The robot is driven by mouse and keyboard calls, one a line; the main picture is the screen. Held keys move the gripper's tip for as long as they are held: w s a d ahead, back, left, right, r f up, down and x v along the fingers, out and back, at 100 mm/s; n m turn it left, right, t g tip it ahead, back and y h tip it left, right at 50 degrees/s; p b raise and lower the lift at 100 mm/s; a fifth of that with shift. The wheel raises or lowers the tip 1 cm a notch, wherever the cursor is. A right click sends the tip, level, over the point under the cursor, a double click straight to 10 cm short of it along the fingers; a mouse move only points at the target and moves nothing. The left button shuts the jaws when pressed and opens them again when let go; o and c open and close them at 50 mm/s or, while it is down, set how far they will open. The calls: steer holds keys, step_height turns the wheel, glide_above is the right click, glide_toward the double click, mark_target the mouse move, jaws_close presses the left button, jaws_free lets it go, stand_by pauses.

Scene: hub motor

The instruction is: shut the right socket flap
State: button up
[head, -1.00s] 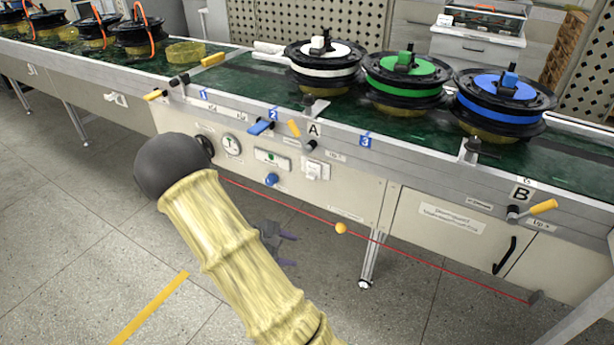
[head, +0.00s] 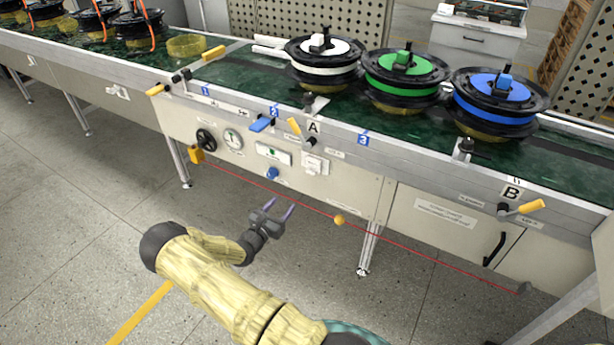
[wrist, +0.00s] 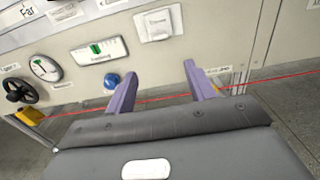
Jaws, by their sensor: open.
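A white square fitting (head: 313,163), perhaps the socket, sits on the front panel right of the green-marked gauge. It also shows near the top of the wrist view (wrist: 158,24). I cannot tell a separate right flap, or whether it is open or shut. My gripper (head: 279,209) is open and empty, below and left of the fitting in the head view and apart from the panel. In the wrist view its two purple fingers (wrist: 160,74) point toward the panel, below the fitting.
A blue knob (head: 272,173), a black handwheel (head: 206,140) and a dial (head: 233,139) are on the same panel. A red cord with a yellow ball (head: 339,220) runs across the front. Spools (head: 404,65) stand on the conveyor. The floor in front is clear.

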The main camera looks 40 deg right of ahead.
mark_target(310, 174)
steer(key=shift+d, duration=0.15)
steer(key=b+x, duration=0.3)
steer(key=x, duration=1.4)
steer(key=shift+d, duration=0.1)
steer(key=c, duration=1)
steer(key=shift+f, duration=0.1)
